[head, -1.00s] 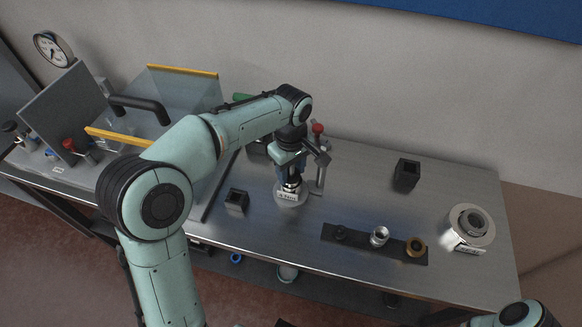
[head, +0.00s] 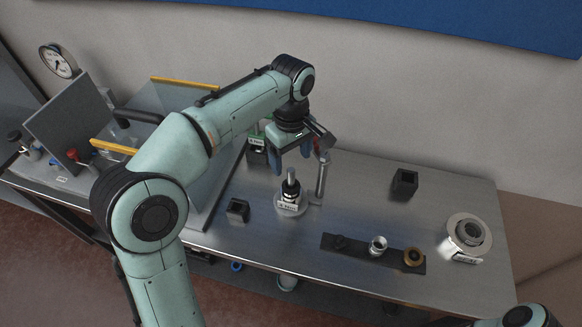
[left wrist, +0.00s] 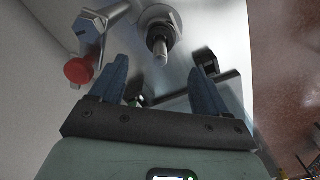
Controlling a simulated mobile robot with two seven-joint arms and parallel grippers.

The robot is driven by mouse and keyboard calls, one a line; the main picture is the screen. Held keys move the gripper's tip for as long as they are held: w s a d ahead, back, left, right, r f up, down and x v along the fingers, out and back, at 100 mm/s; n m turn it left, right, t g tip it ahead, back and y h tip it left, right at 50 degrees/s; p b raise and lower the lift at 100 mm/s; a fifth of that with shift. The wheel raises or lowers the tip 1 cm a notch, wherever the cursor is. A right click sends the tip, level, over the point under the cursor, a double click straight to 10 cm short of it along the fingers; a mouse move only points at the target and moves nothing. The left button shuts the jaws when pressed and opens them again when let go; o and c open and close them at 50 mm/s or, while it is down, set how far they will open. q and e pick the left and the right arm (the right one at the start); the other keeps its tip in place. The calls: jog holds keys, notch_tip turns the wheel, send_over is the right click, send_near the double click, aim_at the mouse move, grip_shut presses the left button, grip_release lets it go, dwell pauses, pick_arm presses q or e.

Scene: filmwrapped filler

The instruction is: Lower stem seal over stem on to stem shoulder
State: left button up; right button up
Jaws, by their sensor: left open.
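The stem (head: 291,174) stands upright as a bare grey rod in a fixture with a labelled round base (head: 289,208). A dark collar (head: 290,189) sits around the stem's lower part; I cannot tell if it is the seal or part of the fixture. In the left wrist view the stem (left wrist: 159,44) points toward me, end-on, between and beyond the fingers. My left gripper (head: 291,157) is open and empty, raised above and slightly behind the stem. Its blue fingers also show in the left wrist view (left wrist: 160,78). My right gripper is out of view.
A post with a red knob (left wrist: 78,70) stands close beside the stem. A dark strip (head: 335,252) holds a black, a silver and a brass fitting. Black square holders (head: 404,182) (head: 237,210) and a round pale fixture (head: 449,247) stand apart.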

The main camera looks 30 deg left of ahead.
pick_arm(q)
jog(key=shift+r+p, duration=0.3)
jog(key=shift+r, duration=1.65)
